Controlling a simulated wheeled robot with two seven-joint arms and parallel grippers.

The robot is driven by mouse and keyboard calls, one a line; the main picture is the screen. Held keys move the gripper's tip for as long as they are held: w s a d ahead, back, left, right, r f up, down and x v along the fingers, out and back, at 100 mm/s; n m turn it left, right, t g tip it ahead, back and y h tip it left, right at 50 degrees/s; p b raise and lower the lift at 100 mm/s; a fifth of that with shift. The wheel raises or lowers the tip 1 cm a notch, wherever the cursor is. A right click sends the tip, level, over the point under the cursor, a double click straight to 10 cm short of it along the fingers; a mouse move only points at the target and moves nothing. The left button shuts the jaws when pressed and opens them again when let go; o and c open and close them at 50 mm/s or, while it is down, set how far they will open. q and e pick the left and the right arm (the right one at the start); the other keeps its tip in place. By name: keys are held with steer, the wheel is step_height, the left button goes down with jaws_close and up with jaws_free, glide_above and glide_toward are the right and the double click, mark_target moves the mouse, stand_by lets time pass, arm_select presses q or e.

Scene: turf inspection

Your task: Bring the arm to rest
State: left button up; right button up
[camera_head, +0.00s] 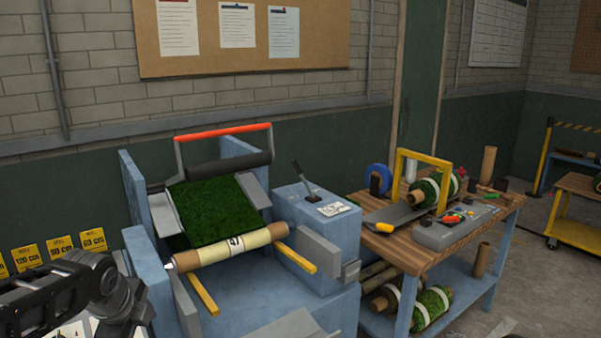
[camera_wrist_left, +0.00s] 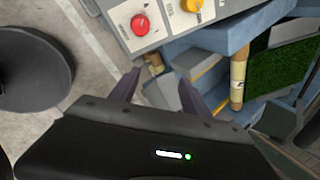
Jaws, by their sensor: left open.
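My left arm (camera_head: 80,290) reaches in at the lower left of the head view, beside the blue machine (camera_head: 325,275). Its gripper is not clearly seen there. In the left wrist view my left gripper (camera_wrist_left: 157,84) has its two dark fingers spread apart with nothing held between them. Beyond the fingers are a grey control panel (camera_wrist_left: 150,38) with a red and a yellow knob, and parts of the blue machine. My right gripper is in neither view.
The machine carries green turf (camera_head: 213,212), a cream roll (camera_head: 228,247) and a raised red-handled bar (camera_head: 222,131). A wooden bench (camera_head: 405,252) at right holds a yellow frame (camera_head: 425,156), tools and turf rolls. Yellow number cards (camera_head: 60,248) stand at left.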

arm_select(q)
steer(key=w+d+f+n+h, duration=0.1)
steer(key=d+f+n+h, duration=0.1)
steer(key=d+f+n, duration=0.7)
steer(key=w+d+f+n+h, duration=0.15)
steer(key=d+f+n, duration=0.35)
steer(key=f, duration=0.6)
steer(key=s+d+f+n+g, duration=0.2)
steer(key=s+d+f, duration=0.3)
steer(key=s+f, duration=0.6)
steer(key=s+d+f+n+g+h, duration=0.1)
steer(key=s+d+f+n+g, duration=0.2)
steer(key=s+f, duration=0.8)
steer(key=s+d+n+b, duration=0.1)
steer(key=s+d, duration=0.1)
steer(key=s, duration=0.2)
steer(key=shift+s+d+f, duration=0.15)
steer(key=shift+s+d, duration=0.1)
steer(key=shift+d, duration=0.15)
